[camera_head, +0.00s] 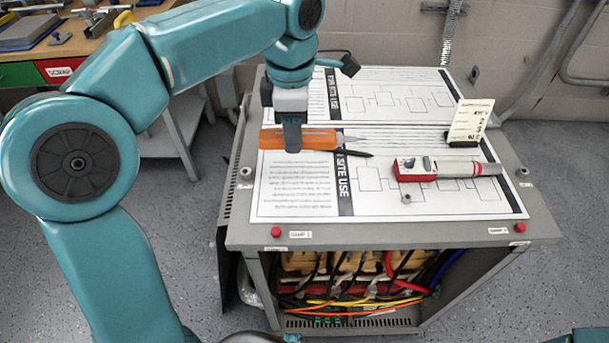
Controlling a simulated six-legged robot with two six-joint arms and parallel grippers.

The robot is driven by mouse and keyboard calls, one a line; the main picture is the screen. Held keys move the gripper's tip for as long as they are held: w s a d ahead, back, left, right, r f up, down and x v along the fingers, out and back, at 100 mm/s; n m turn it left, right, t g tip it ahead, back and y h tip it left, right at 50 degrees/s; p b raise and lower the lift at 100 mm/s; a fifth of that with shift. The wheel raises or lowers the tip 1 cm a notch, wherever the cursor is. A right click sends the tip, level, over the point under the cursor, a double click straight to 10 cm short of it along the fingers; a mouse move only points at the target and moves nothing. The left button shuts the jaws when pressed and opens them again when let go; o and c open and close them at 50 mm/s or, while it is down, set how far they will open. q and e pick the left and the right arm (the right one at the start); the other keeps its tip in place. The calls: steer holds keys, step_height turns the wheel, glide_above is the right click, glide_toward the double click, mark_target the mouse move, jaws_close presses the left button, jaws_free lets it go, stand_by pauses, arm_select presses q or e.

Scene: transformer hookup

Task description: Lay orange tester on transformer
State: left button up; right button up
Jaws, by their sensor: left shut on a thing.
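The orange tester (318,140) has an orange body with a thin pointed probe and a dark lead at its right end. My left gripper (292,146) is shut on the tester's body and points down over the left part of the transformer's top. The transformer (400,236) is a grey cabinet with printed sheets on its top and an open front full of wires. The tester is over the sheets; I cannot tell whether it touches them. My right gripper is not in view; a bit of teal shows at the bottom right corner.
A red and grey tool (447,168) lies on the sheets right of the tester. A cream card (468,122) stands at the right rear of the top. A workbench (60,48) with tools and a scrap label stands at the back left.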

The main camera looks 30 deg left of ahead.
arm_select(q)
steer(key=b, duration=0.1)
glide_above(295, 182)
step_height(295, 182, down, 6)
steer(key=shift+f, duration=2.35)
steer(key=shift+b, duration=0.3)
steer(key=shift+f, duration=0.15)
steer(key=o, duration=1)
steer(key=shift+o, duration=0.2)
steer(key=r+p, duration=0.1)
steer(key=r, duration=0.4)
steer(key=r+p, duration=0.1)
steer(key=r, duration=0.4)
steer(key=w+r+p, duration=0.1)
steer(key=r+p, duration=0.1)
steer(key=r, duration=0.4)
steer(key=shift+d+r, duration=0.1)
steer(key=shift+r, duration=0.1)
